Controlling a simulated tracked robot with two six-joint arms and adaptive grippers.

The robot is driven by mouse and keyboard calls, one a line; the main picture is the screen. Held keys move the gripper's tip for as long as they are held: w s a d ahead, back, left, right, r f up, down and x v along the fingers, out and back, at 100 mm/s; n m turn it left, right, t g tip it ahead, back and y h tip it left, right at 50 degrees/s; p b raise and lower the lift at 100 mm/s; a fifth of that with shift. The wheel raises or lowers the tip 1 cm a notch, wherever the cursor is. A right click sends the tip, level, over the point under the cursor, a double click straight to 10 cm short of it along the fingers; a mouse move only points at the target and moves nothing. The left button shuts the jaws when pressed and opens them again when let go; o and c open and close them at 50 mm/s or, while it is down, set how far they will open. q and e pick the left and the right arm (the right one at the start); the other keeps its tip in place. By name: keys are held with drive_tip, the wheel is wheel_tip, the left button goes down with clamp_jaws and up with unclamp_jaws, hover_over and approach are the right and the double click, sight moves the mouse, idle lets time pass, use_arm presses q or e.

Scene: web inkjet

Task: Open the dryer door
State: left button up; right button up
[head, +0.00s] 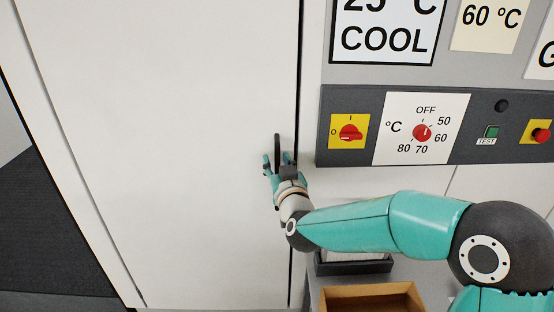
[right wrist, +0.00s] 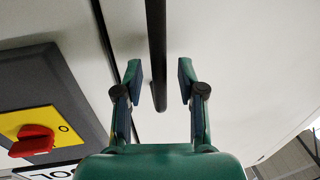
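The dryer door (head: 160,120) is a large white panel in the head view. It looks shut, with a dark seam along its right edge. Its handle (head: 277,146) is a dark upright bar near that edge. My right gripper (head: 279,165) is at the handle's lower part. In the right wrist view the handle (right wrist: 157,45) runs down between the two spread fingers of the right gripper (right wrist: 160,80), with a gap visible on each side. The gripper is open. My left gripper is not in view.
Right of the seam is a dark control panel (head: 380,160) with a red switch (head: 350,132) on yellow and a temperature dial (head: 422,132). Below it are a dark tray (head: 352,267) and an open brown box (head: 370,291). The door face left of the handle is clear.

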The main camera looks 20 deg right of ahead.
drive_tip(key=shift+w, duration=0.1)
clamp_jaws()
idle(0.3)
